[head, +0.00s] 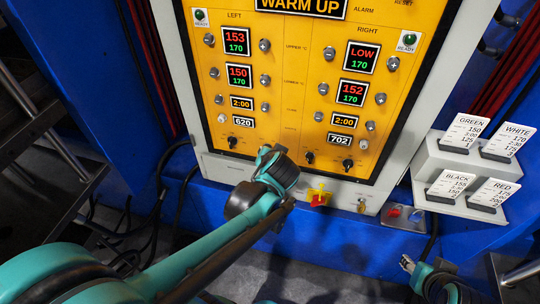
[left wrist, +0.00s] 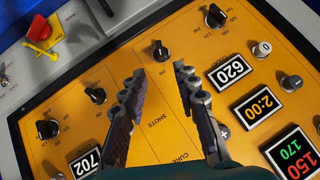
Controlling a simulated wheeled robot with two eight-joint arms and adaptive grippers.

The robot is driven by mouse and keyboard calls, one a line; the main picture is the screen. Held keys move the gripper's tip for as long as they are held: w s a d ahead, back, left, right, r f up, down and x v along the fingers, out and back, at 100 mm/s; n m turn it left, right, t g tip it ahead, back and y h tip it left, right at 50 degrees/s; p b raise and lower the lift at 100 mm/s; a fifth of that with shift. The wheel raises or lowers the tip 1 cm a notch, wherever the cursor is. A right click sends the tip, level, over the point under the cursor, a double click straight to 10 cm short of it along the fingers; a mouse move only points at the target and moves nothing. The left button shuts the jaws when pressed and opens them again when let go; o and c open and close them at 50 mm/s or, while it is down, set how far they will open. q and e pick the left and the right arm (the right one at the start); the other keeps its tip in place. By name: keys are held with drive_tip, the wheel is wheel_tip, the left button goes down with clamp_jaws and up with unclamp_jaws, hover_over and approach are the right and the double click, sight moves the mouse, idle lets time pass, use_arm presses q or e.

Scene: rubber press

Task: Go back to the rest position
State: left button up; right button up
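My left arm crosses the lower middle of the head view, its wrist in front of the lower edge of the yellow control panel (head: 285,88). In the left wrist view my left gripper (left wrist: 158,70) is open, its two fingers apart with nothing between them. It faces the panel between the black knobs; a black knob (left wrist: 161,51) shows just beyond the fingertips. I cannot tell whether a finger touches the panel. My right gripper (head: 408,263) shows in part at the lower right of the head view, away from the panel; its finger opening is unclear.
A red-and-yellow switch (head: 318,196) sits below the panel, right of my left wrist. A grey stand (head: 436,160) with several label cards is at the right. Dark metal steps (head: 62,190) stand at the left. Cables hang low along the blue machine.

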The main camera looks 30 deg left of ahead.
use_arm(q)
drive_tip(key=shift+v, duration=0.75)
drive_tip(key=s+d+f+g+h, duration=0.1)
drive_tip(key=s+d+h, duration=0.4)
drive_tip(key=s+d, duration=0.4)
drive_tip(key=s, duration=0.3)
drive_tip(key=shift+d+f+m+h, duration=0.3)
drive_tip(key=shift+m+h, duration=0.1)
idle(1.2)
